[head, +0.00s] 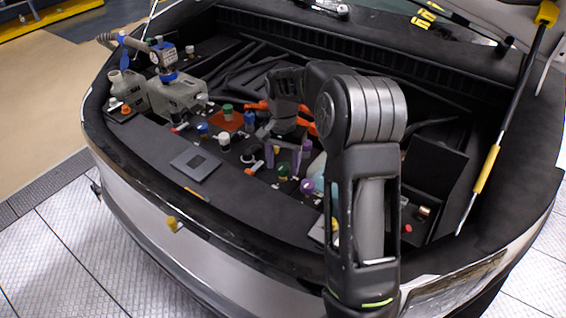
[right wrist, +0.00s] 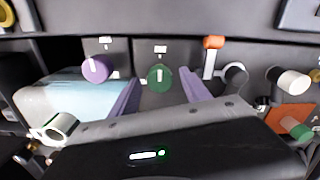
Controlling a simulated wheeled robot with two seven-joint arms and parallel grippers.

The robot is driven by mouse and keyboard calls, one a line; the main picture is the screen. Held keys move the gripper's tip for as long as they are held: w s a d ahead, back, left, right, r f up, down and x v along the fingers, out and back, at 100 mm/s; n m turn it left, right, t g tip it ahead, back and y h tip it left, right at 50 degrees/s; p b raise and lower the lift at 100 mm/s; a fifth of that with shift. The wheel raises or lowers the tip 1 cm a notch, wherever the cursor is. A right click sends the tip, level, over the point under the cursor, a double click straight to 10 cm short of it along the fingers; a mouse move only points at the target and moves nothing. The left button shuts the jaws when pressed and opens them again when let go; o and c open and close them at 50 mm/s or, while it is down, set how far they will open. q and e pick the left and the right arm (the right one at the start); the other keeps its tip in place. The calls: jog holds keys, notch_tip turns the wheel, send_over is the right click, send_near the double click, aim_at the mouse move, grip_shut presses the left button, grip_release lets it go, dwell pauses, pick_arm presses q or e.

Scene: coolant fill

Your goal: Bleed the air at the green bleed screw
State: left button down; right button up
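The green bleed screw (right wrist: 160,78) is a round green knob with a white mark, under a small label on a dark panel in the right wrist view. It shows small in the head view (head: 283,171). My right gripper (head: 284,160) has purple fingers, spread apart and empty. In the right wrist view the open fingertips (right wrist: 159,82) stand on either side of the green knob, with space on both sides. I cannot tell whether the tips reach the knob's depth. My left gripper is not in view.
A purple knob (right wrist: 97,68) sits left of the green one in the right wrist view. An orange-topped lever (right wrist: 212,52) and a white-capped fitting (right wrist: 288,80) stand to its right. A grey reservoir (head: 178,95) with a blue gauge device (head: 163,55) stands at the left.

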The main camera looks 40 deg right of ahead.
aim_at(283, 166)
notch_tip(283, 166, up, 8)
jog(key=shift+f, duration=0.1)
dwell(0.6)
dwell(0.4)
